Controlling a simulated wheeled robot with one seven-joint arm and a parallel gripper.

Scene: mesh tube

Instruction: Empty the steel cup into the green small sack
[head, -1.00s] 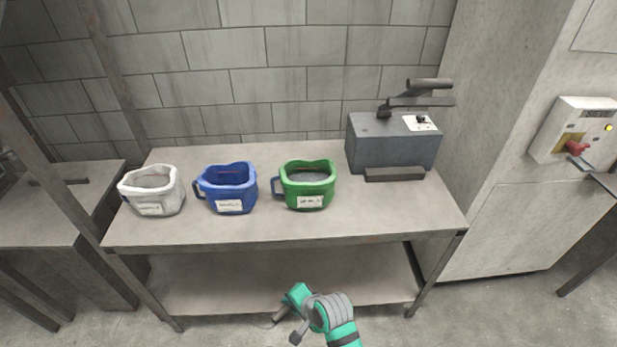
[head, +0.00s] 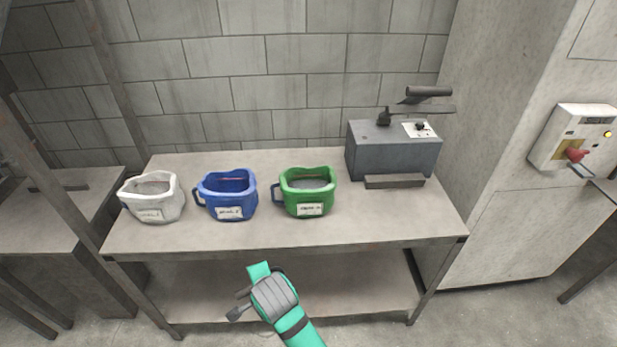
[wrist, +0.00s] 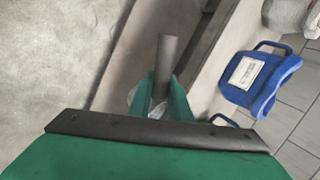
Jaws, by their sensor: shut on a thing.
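The green small sack (head: 307,204) stands open and upright on the table, with a white label in front, a blue handle at its left and grey stuff inside. My gripper (head: 259,272) is low in front of the table, below and left of the green sack and apart from it. In the wrist view my gripper (wrist: 158,95) is shut on a grey rod, which looks like the steel cup's handle (wrist: 166,62). A pale, shiny patch shows behind the fingers. The cup's body is mostly hidden, so its contents cannot be told.
A blue sack (head: 229,200) and a white sack (head: 152,203) stand left of the green one. A grey machine (head: 393,152) with a lever stands at the right. The table's front edge (head: 290,247) lies between my gripper and the sacks. The tabletop before the sacks is clear.

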